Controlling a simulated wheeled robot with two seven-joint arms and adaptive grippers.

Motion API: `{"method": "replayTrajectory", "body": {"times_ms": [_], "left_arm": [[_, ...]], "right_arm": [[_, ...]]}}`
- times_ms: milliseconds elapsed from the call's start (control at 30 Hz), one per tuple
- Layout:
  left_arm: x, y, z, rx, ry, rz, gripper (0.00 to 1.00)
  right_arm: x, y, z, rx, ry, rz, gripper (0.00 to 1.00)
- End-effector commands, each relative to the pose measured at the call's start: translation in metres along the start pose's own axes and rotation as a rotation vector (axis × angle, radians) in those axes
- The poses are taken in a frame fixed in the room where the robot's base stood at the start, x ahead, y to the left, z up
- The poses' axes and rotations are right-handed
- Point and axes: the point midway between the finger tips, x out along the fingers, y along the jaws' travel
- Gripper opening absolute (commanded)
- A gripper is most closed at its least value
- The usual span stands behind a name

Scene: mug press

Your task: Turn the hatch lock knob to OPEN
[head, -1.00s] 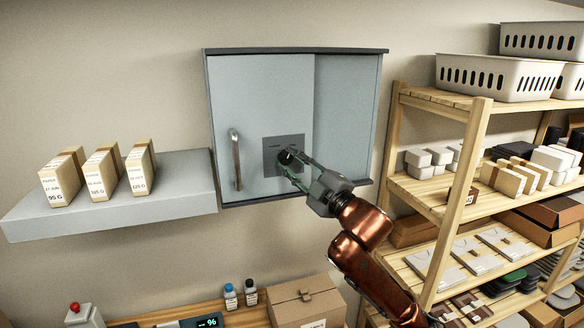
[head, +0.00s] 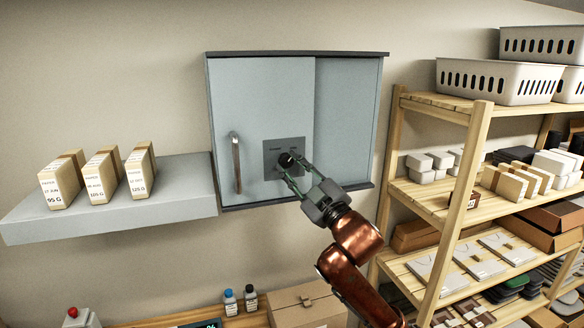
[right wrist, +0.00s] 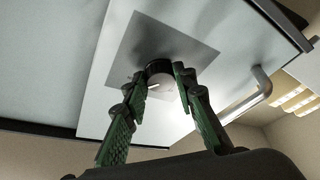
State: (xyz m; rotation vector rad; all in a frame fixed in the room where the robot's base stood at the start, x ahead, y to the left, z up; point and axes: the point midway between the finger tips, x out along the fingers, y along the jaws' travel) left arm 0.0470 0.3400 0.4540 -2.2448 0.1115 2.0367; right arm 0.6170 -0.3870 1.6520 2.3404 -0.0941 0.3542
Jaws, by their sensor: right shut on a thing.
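The hatch lock knob (head: 286,160) is a small dark round knob on a grey plate (head: 270,167) on the pale blue hatch cabinet. It also shows in the right wrist view (right wrist: 159,68), with a light mark on its face. My right gripper (head: 290,166) is shut on the knob, with one green finger on each side of it in the right wrist view (right wrist: 158,82). The lettering on the plate is too small to read. The hatch door (head: 262,100) looks closed, with a vertical metal handle (head: 236,162) at its left. My left gripper is not in view.
A wall shelf (head: 110,219) with three small boxes stands left of the cabinet. A wooden rack (head: 470,165) with trays, boxes and baskets stands close on the right. Below are two small bottles (head: 240,300) and a cardboard box (head: 305,308).

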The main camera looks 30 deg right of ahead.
Motion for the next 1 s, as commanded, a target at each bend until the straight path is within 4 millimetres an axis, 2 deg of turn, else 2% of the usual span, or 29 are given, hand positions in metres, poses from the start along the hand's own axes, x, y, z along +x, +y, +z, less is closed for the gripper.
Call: {"method": "replayTrajectory", "body": {"times_ms": [33,67,300,667,1000], "left_arm": [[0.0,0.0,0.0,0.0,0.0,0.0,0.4],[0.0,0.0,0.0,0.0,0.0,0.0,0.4],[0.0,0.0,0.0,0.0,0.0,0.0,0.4],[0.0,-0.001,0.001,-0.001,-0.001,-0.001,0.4],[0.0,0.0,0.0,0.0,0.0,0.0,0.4]], "right_arm": [[0.0,-0.003,0.002,0.002,-0.004,-0.006,0.01],[0.0,-0.003,0.002,0.002,-0.004,-0.006,0.26],[0.0,-0.002,0.001,0.001,-0.002,-0.003,0.42],[-0.006,-0.001,0.001,-0.002,-0.002,-0.001,0.43],[-0.058,-0.001,0.001,-0.002,-0.001,-0.003,0.43]]}}
